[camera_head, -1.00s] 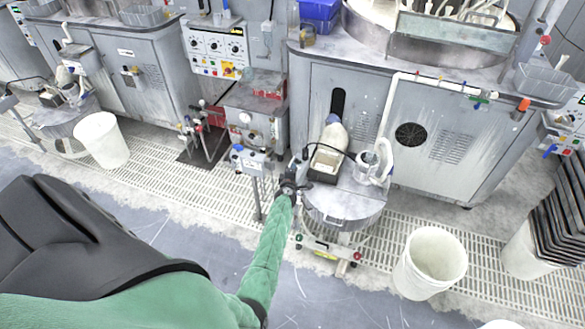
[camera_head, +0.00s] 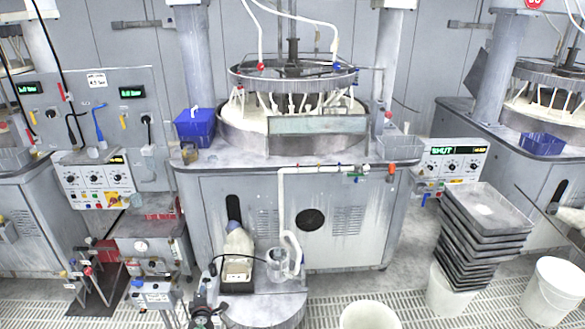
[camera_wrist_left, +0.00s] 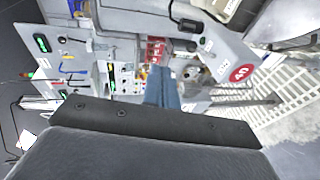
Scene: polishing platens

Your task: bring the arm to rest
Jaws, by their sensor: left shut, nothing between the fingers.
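My right gripper shows in neither view.
White buckets (camera_head: 368,316) and stacked black trays (camera_head: 482,235) stand right.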

